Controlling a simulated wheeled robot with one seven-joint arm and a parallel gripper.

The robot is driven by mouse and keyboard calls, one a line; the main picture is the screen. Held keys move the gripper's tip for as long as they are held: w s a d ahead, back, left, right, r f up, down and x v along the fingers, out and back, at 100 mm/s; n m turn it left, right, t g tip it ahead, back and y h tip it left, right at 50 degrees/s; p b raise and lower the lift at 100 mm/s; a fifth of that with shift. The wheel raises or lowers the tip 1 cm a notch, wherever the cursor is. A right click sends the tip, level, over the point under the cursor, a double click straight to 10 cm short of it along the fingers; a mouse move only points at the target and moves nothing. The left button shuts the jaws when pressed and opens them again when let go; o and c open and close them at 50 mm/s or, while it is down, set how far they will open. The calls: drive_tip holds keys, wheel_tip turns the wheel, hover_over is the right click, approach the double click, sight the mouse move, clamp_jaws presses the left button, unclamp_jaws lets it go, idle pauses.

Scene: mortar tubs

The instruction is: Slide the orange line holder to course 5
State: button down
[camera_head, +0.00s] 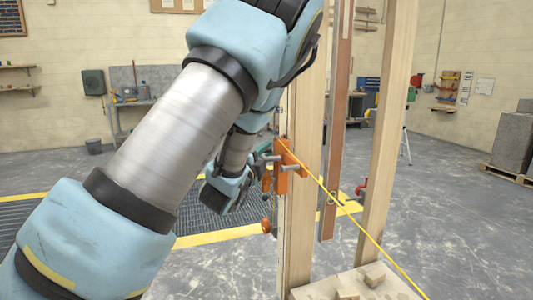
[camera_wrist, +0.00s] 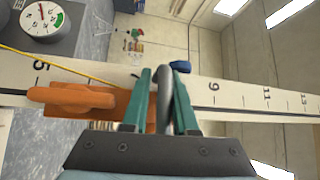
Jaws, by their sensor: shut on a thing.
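The orange line holder (camera_head: 289,160) sits on the light wooden post (camera_head: 304,230) with the yellow line (camera_head: 365,230) running from it down to the right. In the wrist view the holder (camera_wrist: 85,100) lies along the numbered white scale (camera_wrist: 240,93). Its left end is just below the 5 mark (camera_wrist: 40,67); its right end reaches behind my gripper, between 5 and 9, where the scale is hidden. My gripper (camera_wrist: 162,85), with green fingers, is shut on the holder's grey curved handle (camera_wrist: 165,90). In the head view my arm partly covers the gripper.
A second wooden post (camera_head: 388,130) and a brown upright (camera_head: 335,130) stand to the right. Grey floor to the right is open.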

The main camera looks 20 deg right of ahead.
wheel_tip(320, 180, down, 19)
drive_tip(key=b, duration=1.8)
drive_tip(key=shift+f, duration=0.2)
drive_tip(key=c, duration=0.8)
unclamp_jaws()
drive_tip(key=shift+c, duration=0.2)
drive_tip(key=p+v, duration=0.8)
drive_tip(key=v, duration=0.2)
drive_tip(key=shift+s+a, duration=0.25)
drive_tip(key=shift+a, duration=0.1)
